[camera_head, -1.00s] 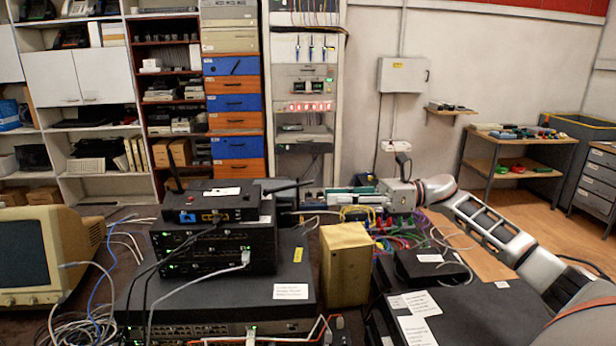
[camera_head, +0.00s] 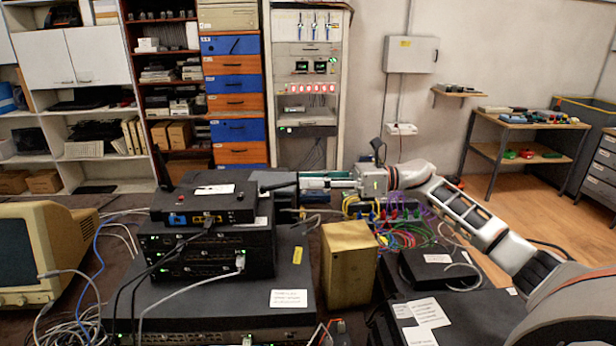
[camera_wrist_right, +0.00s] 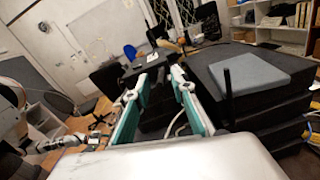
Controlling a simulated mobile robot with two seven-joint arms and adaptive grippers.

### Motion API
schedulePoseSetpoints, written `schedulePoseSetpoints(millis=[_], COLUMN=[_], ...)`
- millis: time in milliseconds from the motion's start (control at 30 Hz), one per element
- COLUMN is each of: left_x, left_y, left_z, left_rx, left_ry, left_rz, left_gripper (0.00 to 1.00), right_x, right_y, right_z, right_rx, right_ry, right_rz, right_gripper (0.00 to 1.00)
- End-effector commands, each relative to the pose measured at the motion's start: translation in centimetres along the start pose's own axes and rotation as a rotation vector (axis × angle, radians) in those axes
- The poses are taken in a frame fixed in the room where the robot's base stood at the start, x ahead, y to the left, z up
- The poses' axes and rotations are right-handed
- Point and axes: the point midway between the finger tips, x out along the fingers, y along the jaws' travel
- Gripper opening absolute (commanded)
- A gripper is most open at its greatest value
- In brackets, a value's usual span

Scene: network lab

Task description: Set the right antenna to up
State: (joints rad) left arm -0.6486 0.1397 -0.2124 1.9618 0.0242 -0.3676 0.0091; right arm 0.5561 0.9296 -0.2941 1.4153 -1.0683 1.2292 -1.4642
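The black router (camera_head: 203,205) sits on top of a stack of dark devices. Its left antenna (camera_head: 161,167) stands upright with a slight lean. Its right antenna (camera_head: 284,187) appears as a dark bar lying nearly flat, pointing right from the router's back right side. My right gripper (camera_head: 303,182) is at the bar's outer end, fingers pointing left; contact is unclear. In the wrist view the fingers of my right gripper (camera_wrist_right: 160,82) are apart, with nothing clearly held between them. A black upright stick (camera_wrist_right: 228,95) stands beyond the right finger; I cannot tell which antenna it is. My left gripper is out of view.
An old monitor (camera_head: 40,255) stands at left. A rack (camera_head: 305,100) rises behind the table.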

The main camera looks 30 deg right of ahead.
Motion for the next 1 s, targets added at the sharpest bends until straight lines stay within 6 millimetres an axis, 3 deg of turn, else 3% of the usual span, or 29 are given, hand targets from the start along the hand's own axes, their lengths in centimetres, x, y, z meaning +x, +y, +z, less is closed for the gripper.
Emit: schedulePoseSetpoints(millis=[400,500,533,1000], left_x=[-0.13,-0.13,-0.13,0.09], left_y=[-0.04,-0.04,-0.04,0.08], left_z=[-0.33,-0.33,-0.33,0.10], left_rx=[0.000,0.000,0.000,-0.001], left_ry=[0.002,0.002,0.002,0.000], left_rz=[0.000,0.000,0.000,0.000], left_gripper=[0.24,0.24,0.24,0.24], right_x=[1.11,1.10,1.10,0.37], right_y=[-0.01,-0.01,-0.01,-0.48], right_z=[-0.03,-0.03,-0.03,0.26], right_rx=[0.000,0.000,0.000,-0.002], right_ry=[0.000,0.000,0.000,0.022], right_rz=[0.000,0.000,0.000,-0.006], right_gripper=[0.24,0.01,0.00,0.00])
